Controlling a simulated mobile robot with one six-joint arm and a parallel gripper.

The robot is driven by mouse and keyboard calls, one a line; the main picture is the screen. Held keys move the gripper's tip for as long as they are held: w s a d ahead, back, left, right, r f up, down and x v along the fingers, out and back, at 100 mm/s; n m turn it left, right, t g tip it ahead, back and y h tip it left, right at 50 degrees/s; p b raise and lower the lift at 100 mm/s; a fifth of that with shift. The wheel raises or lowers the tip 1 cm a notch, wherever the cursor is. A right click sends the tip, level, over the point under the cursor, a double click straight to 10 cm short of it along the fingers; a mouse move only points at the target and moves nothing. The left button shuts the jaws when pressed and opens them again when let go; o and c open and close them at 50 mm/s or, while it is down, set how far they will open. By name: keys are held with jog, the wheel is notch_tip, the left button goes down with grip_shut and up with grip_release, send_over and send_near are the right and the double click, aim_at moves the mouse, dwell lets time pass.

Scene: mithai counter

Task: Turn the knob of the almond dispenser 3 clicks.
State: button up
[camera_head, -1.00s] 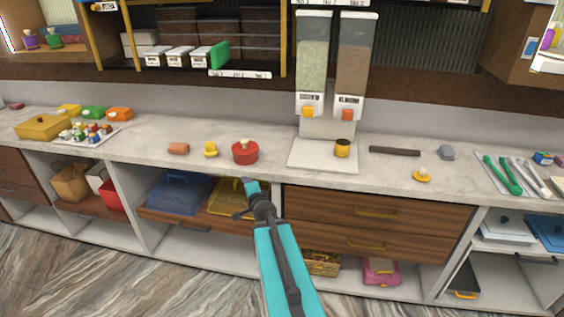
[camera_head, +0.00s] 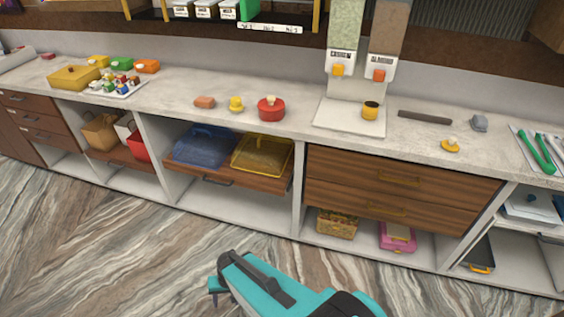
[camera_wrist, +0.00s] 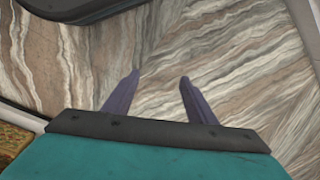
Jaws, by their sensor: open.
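The almond dispenser (camera_head: 387,40) is the right one of two clear-fronted dispensers at the back of the counter, filled with brown contents. Its label reads almond, and its orange knob (camera_head: 379,75) sits just below. The left dispenser (camera_head: 344,35) holds pale green contents and has a yellow-orange knob (camera_head: 338,70). My gripper (camera_wrist: 160,78) is open and empty, with two purple fingers apart over the marbled floor. In the head view my arm is low in front, well away from the dispenser.
On the counter (camera_head: 300,125) stand a red lidded pot (camera_head: 271,108), a dark bar (camera_head: 425,117), a grey block (camera_head: 479,123) and a yellow knobbed lid (camera_head: 451,145). An open drawer (camera_head: 217,178) with blue and yellow boxes sticks out below. The floor (camera_head: 130,240) in front is clear.

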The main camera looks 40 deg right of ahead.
jog(key=s+d+n+g+h, duration=0.2)
jog(key=s+n+g, duration=0.3)
jog(key=s, duration=1)
jog(key=shift+d+f+n+g, duration=0.15)
jog(key=shift+d+n+g, duration=0.05)
jog(key=shift+n+g, duration=0.25)
jog(key=shift+s, duration=0.1)
jog(key=c, duration=0.5)
jog(key=shift+c, duration=0.2)
